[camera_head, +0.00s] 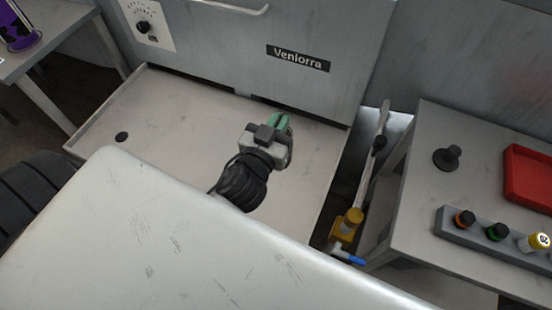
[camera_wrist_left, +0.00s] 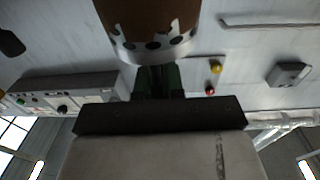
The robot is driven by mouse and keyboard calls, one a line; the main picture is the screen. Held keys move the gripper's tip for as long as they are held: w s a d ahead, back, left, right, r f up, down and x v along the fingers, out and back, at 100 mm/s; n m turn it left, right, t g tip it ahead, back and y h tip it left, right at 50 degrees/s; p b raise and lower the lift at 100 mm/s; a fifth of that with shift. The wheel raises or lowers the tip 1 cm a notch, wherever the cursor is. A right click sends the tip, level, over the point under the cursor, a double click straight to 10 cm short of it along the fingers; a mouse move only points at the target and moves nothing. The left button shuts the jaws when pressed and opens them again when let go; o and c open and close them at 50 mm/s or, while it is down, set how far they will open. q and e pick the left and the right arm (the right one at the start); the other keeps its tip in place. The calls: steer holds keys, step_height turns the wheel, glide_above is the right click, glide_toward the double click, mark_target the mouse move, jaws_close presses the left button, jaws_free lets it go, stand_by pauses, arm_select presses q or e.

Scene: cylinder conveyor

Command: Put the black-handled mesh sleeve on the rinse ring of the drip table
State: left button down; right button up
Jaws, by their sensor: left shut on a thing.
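My left gripper (camera_head: 280,123) has green fingertips and is over the pale rimmed table in front of the grey machine. In the left wrist view the fingers (camera_wrist_left: 159,80) are shut at the end of a brown cylinder (camera_wrist_left: 152,16) with a holed, pale metal rim. It seems to be the mesh sleeve; no black handle shows on it. In the head view the gripper hides it. My right gripper is out of view.
The grey machine (camera_head: 240,50) stands behind the pale table (camera_head: 190,112). To the right, a grey table holds a black knob-like piece (camera_head: 447,158), a red tray (camera_head: 527,178) and a rack (camera_head: 467,236) of colored pieces. A yellow block (camera_head: 347,226) sits between the tables.

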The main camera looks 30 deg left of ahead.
arm_select(q)
steer(key=w+f+b, duration=0.1)
steer(key=f+b, duration=0.1)
steer(key=w+f+b, duration=0.1)
steer(key=f+b, duration=0.1)
steer(key=f, duration=0.1)
steer(key=w+f+b, duration=0.1)
steer(key=f+b, duration=0.1)
steer(key=shift+f, duration=0.3)
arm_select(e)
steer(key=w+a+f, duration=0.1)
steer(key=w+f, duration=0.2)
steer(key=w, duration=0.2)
arm_select(q)
steer(key=w+a+f+b, duration=0.5)
steer(key=w+a+f, duration=0.3)
steer(key=f, duration=0.3)
steer(key=shift+w+f, duration=0.25)
steer(key=shift+w, duration=0.15)
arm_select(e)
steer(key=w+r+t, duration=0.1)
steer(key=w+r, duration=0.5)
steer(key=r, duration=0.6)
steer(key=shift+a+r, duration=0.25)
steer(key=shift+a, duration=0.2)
arm_select(q)
steer(key=shift+a, duration=0.1)
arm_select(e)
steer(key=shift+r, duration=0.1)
